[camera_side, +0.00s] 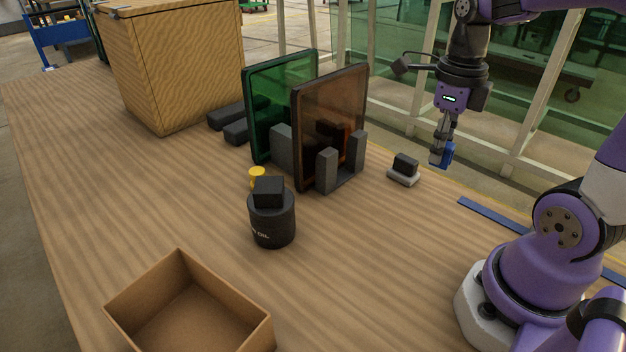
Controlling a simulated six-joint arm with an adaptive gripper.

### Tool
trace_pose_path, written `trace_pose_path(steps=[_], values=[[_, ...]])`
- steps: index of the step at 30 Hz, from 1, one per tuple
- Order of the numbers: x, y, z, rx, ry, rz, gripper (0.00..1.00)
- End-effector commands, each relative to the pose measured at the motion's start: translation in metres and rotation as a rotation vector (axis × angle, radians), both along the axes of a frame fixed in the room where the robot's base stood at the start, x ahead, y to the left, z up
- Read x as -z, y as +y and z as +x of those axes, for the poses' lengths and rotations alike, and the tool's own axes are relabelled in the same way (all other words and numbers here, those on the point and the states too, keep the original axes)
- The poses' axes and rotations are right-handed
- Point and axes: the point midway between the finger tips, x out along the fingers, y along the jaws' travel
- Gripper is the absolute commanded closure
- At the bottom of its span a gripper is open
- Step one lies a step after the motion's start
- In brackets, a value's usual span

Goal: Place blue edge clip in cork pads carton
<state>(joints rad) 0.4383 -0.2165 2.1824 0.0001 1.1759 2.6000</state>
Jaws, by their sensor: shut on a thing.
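The blue edge clip (447,153) is a small blue piece at the right of the view. My gripper (443,146) points down and is shut on it, holding it above the far right part of the table. The fingers hide part of the clip. An open brown carton (255,330) stands at the front left of the table, far from my gripper. No label shows on it, so I cannot tell whether it is the cork pads carton. Its visible inside looks empty.
Green (281,105) and brown (330,120) glass panels stand upright in dark holders mid-table. A black oil can (271,220) with a dark block on top stands between them and the carton. A small black block on a grey base (404,170) sits near my gripper. A large wooden box (175,70) stands behind.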

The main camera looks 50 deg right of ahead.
Motion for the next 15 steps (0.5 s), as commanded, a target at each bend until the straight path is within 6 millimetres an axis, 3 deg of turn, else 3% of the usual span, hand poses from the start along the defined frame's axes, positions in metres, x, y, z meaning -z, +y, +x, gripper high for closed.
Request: trace_pose_path(steps=[5,11,15], values=[[-0.033,0.001,0.003,-0.012,-0.003,-0.002,0.86],[-0.038,0.023,0.037,-0.178,0.002,0.001,0.86],[-0.044,0.052,0.068,-0.341,0.001,0.001,0.86]])
